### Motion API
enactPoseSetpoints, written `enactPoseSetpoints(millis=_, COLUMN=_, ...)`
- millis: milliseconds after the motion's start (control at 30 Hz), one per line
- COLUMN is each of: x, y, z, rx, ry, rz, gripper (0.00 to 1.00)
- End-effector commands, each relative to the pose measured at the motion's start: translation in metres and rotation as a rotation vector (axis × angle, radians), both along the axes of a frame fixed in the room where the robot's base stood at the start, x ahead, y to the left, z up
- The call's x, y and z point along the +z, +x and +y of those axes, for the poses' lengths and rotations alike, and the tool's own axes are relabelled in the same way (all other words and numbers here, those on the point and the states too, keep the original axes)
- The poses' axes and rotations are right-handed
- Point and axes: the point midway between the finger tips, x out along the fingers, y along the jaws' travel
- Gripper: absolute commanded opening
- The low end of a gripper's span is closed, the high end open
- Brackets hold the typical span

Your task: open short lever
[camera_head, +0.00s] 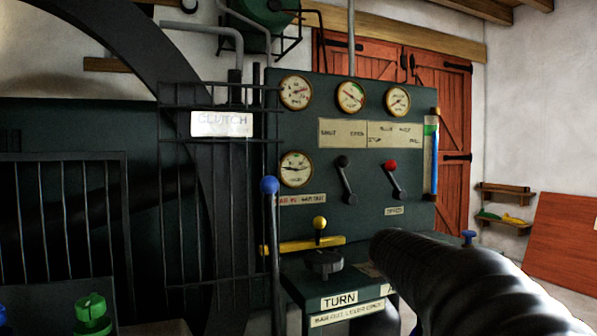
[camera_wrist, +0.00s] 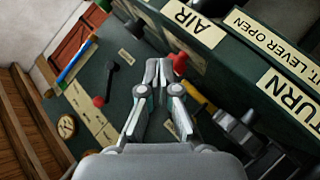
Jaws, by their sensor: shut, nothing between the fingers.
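Several levers show in the head view, and I cannot tell which is the short lever. A black-knobbed lever (camera_head: 347,180) and a red-knobbed lever (camera_head: 395,180) are on the dark green panel. A small yellow-knobbed lever (camera_head: 319,227) stands by a yellow bar (camera_head: 305,245), and a tall blue-knobbed lever (camera_head: 272,230) stands at left. In the wrist view my gripper (camera_wrist: 158,70) is shut and empty, near a red knob-like part (camera_wrist: 178,62); contact is unclear. The panel's red knob (camera_wrist: 99,101) is farther left.
Gauges (camera_head: 296,92) line the panel. A plate reading TURN (camera_head: 339,301) marks the console below, beside a black knob (camera_head: 323,262). Black railings (camera_head: 65,225) guard the left. An AIR plate (camera_wrist: 196,27) is on the console in the wrist view.

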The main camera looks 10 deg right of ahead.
Motion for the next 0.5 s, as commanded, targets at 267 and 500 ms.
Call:
enactPoseSetpoints(millis=267, x=0.102, y=0.097, z=-0.022, rx=0.241, ry=-0.395, rz=-0.156, gripper=0.0)
enactPoseSetpoints(millis=500, x=0.177, y=0.142, z=0.011, rx=0.51, ry=-0.725, rz=-0.223, gripper=0.0)
